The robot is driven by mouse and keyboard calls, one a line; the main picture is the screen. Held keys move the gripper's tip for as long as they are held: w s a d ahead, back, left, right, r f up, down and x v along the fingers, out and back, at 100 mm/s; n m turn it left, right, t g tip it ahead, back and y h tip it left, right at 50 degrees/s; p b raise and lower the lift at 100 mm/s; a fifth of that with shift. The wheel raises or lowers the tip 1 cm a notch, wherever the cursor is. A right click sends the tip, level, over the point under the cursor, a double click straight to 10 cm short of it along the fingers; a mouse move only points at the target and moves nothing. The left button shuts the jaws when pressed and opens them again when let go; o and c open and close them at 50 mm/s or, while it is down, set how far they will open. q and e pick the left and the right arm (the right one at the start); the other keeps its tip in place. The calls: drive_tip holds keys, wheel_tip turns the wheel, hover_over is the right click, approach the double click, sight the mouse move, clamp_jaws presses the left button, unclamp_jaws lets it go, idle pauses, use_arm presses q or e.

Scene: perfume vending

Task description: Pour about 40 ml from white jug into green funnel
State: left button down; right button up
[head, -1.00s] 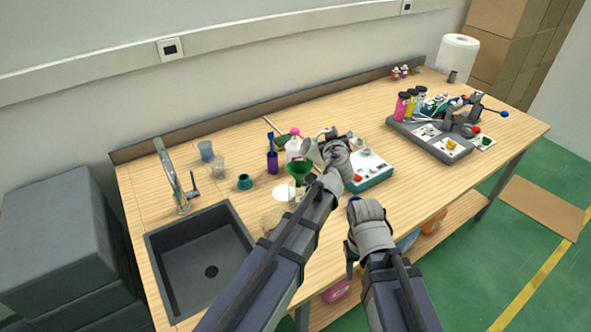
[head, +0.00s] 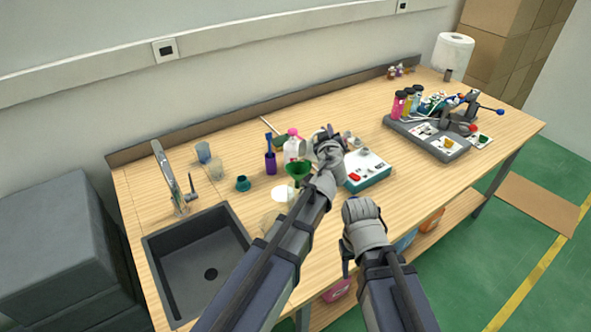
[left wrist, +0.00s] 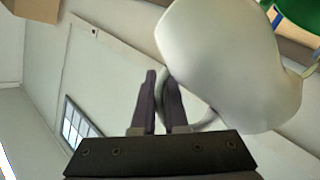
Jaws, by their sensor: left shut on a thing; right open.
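The white jug (left wrist: 235,60) fills the upper right of the left wrist view, tilted, with its handle between the fingers of my left gripper (left wrist: 160,100). In the head view my left gripper (head: 322,140) is shut on the jug, which is mostly hidden by the gripper and wrist. The green funnel (head: 299,169) stands on the bench just below and left of the jug. It also shows at the top right of the left wrist view (left wrist: 300,12). I cannot see any liquid flowing. My right gripper (head: 346,264) is open and empty in front of the bench edge.
A white bottle with a pink cap (head: 291,148) stands close behind the funnel, with a purple holder (head: 271,162) to its left. A teal and white device (head: 366,170) lies right of my left gripper. The sink (head: 200,265) is at left. Bench between device and grey tray is fairly clear.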

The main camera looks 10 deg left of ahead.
use_arm(q)
drive_tip(key=shift+w+d, duration=0.1)
drive_tip(key=shift+d, duration=0.15)
drive_tip(key=shift+r, duration=0.1)
drive_tip(key=shift+r+n, duration=0.25)
drive_tip(key=shift+n, duration=0.15)
use_arm(e)
drive_tip(key=shift+a+r, duration=0.15)
drive_tip(key=shift+r, duration=0.05)
idle(0.5)
use_arm(q)
drive_tip(key=shift+a+f+n, duration=0.1)
drive_tip(key=shift+a+n, duration=0.2)
use_arm(e)
drive_tip(key=shift+s+d+f, duration=0.1)
drive_tip(key=shift+d+f, duration=0.05)
drive_tip(key=shift+d, duration=0.3)
drive_tip(key=shift+s+d+f, duration=0.1)
drive_tip(key=shift+d+f, duration=0.05)
drive_tip(key=shift+d, duration=0.25)
idle(0.8)
